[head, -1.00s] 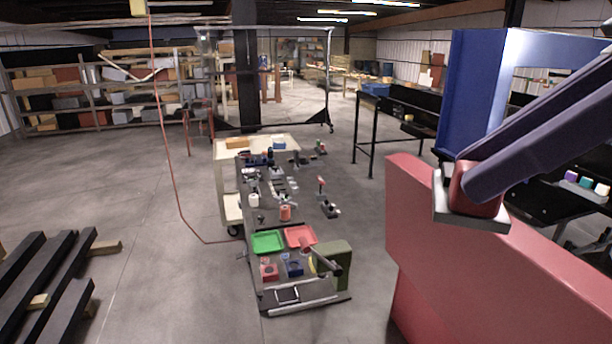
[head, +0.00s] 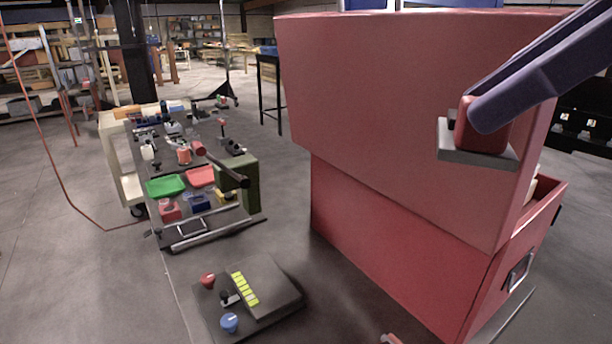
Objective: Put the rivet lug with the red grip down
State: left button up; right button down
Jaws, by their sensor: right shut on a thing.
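The rivet lug is a grey plate (head: 476,147) with a red grip (head: 478,127) on top. It is in the right half of the head view. My right gripper (head: 488,112) has purple fingers and comes in from the upper right. It is shut on the red grip and holds the lug up, with the plate below the fingers. The lug shows in front of the large red box; I cannot tell how far from it.
A large red box (head: 400,90) fills the middle right, with an open red bin at its right side. A dark unit (head: 270,285) with red, black and blue knobs lies at the front. A bench with a green tray (head: 165,186) and a red tray (head: 200,176) stands left.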

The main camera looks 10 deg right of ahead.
notch_tip(320, 180, down, 30)
jog(key=w+m+t+h+b, duration=0.1)
jog(key=m+t+h+b, duration=0.15)
jog(key=m+b, duration=0.65)
jog(key=s+f+n+h+b, duration=0.2)
jog(key=s+f+b, duration=0.6)
jog(key=s+f, duration=0.6)
jog(key=shift+t, duration=0.25)
jog(key=w+a, duration=0.2)
jog(key=w, duration=0.3)
jog(key=w+a+p, duration=0.1)
jog(key=w+a, duration=0.1)
jog(key=w, duration=0.4)
jog(key=w+a+f, duration=0.1)
jog(key=w+a, duration=0.1)
jog(key=w, duration=0.4)
jog(key=shift+a+p, duration=0.2)
jog(key=shift+p, duration=0.1)
jog(key=shift+w+a+r, duration=0.1)
jog(key=shift+w+a, duration=0.1)
jog(key=shift+w, duration=0.35)
pick_arm(q)
notch_tip(320, 180, down, 19)
jog(key=shift+a+b, duration=0.15)
jog(key=shift+b, duration=0.15)
pick_arm(e)
jog(key=shift+s+d+f, duration=0.1)
jog(key=shift+s+f, duration=0.05)
jog(key=shift+f, duration=1.65)
jog(key=shift+f, duration=0.15)
